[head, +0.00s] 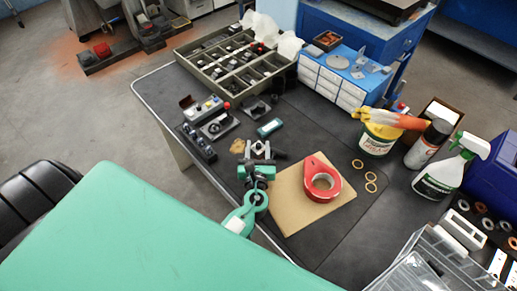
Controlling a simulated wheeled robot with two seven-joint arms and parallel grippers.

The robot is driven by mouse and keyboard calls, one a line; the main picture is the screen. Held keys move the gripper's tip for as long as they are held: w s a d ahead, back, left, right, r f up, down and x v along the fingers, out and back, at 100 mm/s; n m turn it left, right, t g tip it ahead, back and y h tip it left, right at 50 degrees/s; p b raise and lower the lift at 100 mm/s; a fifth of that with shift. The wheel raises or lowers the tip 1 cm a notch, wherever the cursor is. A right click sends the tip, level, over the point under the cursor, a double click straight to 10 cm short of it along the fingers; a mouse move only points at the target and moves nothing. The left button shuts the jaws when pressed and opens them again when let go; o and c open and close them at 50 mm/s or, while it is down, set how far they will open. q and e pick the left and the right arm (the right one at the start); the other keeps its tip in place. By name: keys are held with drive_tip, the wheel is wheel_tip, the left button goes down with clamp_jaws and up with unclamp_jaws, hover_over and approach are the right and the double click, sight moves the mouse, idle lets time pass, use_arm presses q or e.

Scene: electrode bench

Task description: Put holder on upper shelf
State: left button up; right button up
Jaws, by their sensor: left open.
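A red ring-shaped holder (322,180), which looks like a tape dispenser, lies on a brown board (291,206) on the dark bench. I cannot tell for certain that it is the task's holder. My left gripper (260,148) is open, over the bench to the left of the red holder and apart from it. Its fingers point away from me, and nothing clearly shows held between them. My right gripper is not in view. No upper shelf can be made out clearly.
A compartment tray (222,88) and a white drawer unit (322,82) stand at the back. A clear plastic rack (412,266) is at lower right. Small devices lie near the left edge.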

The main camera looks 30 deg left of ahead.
sight(258, 146)
use_arm(q)
drive_tip(key=x, duration=0.3)
drive_tip(key=shift+w+p, duration=0.2)
drive_tip(key=shift+p, duration=0.1)
clamp_jaws()
drive_tip(key=shift+r, duration=0.1)
drive_tip(key=shift+r, duration=0.15)
